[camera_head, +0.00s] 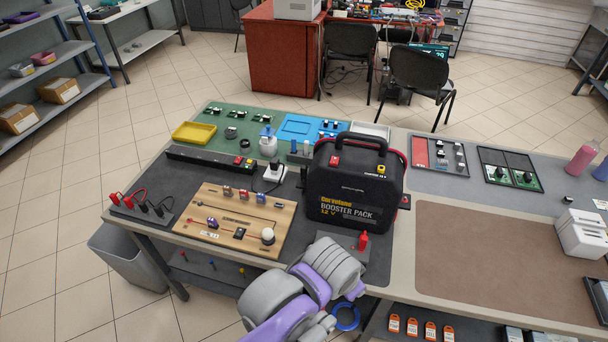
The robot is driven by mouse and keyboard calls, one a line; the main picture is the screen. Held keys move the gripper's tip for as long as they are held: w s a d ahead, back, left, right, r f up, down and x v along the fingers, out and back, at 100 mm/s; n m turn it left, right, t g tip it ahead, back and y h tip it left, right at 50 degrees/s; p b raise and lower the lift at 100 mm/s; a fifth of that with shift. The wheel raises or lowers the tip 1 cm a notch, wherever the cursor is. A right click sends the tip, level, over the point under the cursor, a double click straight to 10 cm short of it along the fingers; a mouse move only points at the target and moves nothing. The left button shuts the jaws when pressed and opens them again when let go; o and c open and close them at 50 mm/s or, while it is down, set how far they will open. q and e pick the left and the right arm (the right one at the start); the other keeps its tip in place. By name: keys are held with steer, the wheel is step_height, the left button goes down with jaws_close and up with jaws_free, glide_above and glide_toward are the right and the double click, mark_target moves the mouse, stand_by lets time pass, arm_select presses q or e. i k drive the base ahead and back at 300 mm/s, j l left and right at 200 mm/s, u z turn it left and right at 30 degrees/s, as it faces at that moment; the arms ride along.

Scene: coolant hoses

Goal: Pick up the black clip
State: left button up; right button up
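Black clips (157,209) lie at the left end of the workbench on a dark tray, beside red clips (117,199) with red leads. They are small in view, and I cannot tell which black clip the task means. A black booster pack (352,190) with yellow lettering stands upright mid-bench. A small red part (363,240) stands on a grey plate in front of the pack. A purple and grey arm of mine reaches up from the bottom centre, in front of the bench. Neither gripper's fingers can be made out.
A wooden board (210,240) with knobs and sliders lies right of the clips. A long black strip (210,160) and a white plug (272,172) lie behind it. A yellow tray (194,132) is at the back left. The brown mat (490,250) at right is clear.

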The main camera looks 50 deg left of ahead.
mark_target(303, 168)
steer(key=u, duration=1.65)
